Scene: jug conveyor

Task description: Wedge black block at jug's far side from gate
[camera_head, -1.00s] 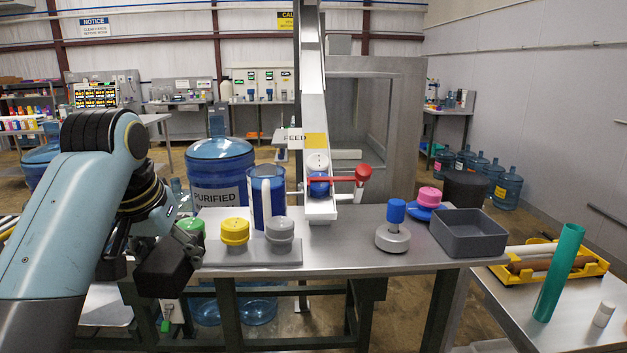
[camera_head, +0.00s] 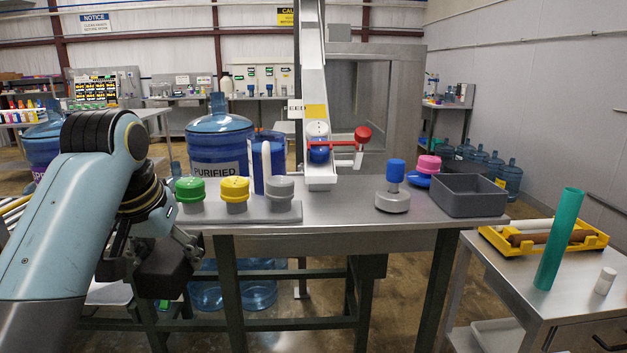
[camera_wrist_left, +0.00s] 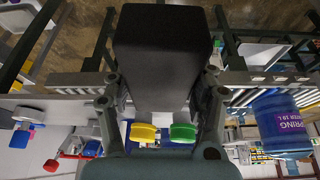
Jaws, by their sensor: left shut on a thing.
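My left gripper (camera_head: 160,258) is shut on a black block (camera_head: 168,276) and holds it in the air beside the bench's left front corner. In the left wrist view the black block (camera_wrist_left: 155,55) sits between the two fingers of the left gripper (camera_wrist_left: 160,92). A large blue jug (camera_head: 217,148) marked PURIFIED stands behind the bench. Another blue jug (camera_head: 40,148) with a purple label is at the far left, partly behind my arm. A jug marked SPRING WATER (camera_wrist_left: 283,122) shows in the left wrist view. I cannot tell which part is the gate. My right gripper is out of view.
Conveyor rollers (camera_head: 12,220) show at the left edge.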

